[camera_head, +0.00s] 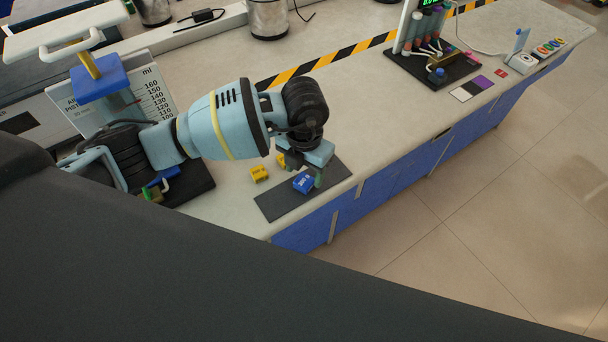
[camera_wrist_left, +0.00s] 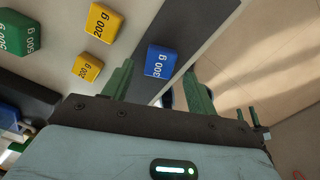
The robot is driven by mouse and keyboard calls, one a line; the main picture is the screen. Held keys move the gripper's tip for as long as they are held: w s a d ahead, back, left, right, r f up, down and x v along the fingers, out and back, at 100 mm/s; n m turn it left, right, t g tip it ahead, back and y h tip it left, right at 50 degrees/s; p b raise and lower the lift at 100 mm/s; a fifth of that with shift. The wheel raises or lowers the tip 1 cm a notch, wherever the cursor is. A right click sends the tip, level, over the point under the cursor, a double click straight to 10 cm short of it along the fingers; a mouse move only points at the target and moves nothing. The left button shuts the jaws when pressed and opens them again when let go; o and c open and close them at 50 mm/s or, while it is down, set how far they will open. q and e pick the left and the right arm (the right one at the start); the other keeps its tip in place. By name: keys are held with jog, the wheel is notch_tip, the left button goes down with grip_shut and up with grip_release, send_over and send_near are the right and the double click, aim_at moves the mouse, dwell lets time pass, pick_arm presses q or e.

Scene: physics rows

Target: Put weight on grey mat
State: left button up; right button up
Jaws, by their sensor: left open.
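The grey mat (camera_head: 278,206) lies near the table's front edge; it also shows in the left wrist view (camera_wrist_left: 198,22). A blue weight marked 300 g (camera_head: 303,183) appears to rest on the mat and shows in the left wrist view (camera_wrist_left: 160,62). My left gripper (camera_head: 300,169) is open just above it, with its green fingers on either side of the blue weight and gaps visible between them and it. Two yellow 200 g weights (camera_wrist_left: 103,22) (camera_wrist_left: 87,67) stand off the mat. My right gripper is not in view.
A green 500 g weight (camera_wrist_left: 18,33) stands beyond the yellow ones. A dark rack with tubes (camera_head: 430,55) stands farther right on the bench. Black-and-yellow tape (camera_head: 325,60) crosses the bench. The bench's blue front edge is close to the mat.

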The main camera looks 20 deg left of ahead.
aim_at(305, 180)
pick_arm(q)
notch_tip(305, 180, up, 9)
dwell(0.3)
